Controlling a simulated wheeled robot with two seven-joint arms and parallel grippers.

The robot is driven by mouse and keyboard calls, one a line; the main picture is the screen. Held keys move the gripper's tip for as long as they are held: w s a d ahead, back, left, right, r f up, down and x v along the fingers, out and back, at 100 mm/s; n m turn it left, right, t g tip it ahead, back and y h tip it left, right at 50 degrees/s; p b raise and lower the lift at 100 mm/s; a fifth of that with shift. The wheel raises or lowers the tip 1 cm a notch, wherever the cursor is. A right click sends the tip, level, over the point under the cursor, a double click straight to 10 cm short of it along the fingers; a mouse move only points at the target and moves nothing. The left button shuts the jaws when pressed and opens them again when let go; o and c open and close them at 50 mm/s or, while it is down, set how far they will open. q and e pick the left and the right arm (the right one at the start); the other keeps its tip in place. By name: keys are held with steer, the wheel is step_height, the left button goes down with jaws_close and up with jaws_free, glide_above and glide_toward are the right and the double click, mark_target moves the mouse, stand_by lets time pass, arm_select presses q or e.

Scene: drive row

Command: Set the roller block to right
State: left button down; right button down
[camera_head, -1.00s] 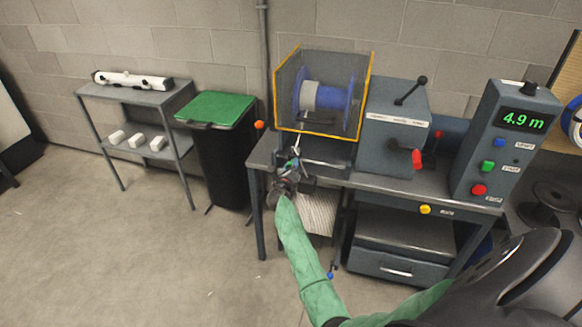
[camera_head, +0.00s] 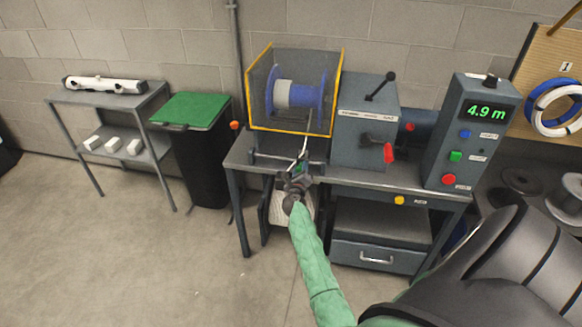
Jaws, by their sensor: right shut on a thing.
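My right gripper (camera_head: 299,176) is at the front edge of the bench (camera_head: 240,151), below the yellow-framed guard. It is shut on the roller block (camera_head: 304,153), a small part with a pale upright piece at the rail (camera_head: 265,158). The gripper hides most of the block, so its exact seat on the rail cannot be told. My right arm reaches up to it in a green sleeve. My left gripper is not in view.
The clear guard (camera_head: 337,93) covers a blue spool (camera_head: 298,95). A grey gearbox (camera_head: 352,150) with a red-knobbed lever and a control box (camera_head: 455,125) reading 4.9 m stand to the right. A green-lidded bin (camera_head: 190,111) and a shelf (camera_head: 100,98) stand left.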

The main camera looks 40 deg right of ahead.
steer(key=shift+s+d+f, duration=0.1)
steer(key=shift+s+d, duration=0.05)
steer(key=shift+s, duration=0.05)
steer(key=c, duration=1.1)
jaws_free()
steer(key=shift+c, duration=0.2)
steer(key=shift+o, duration=0.6)
steer(key=shift+s, duration=0.1)
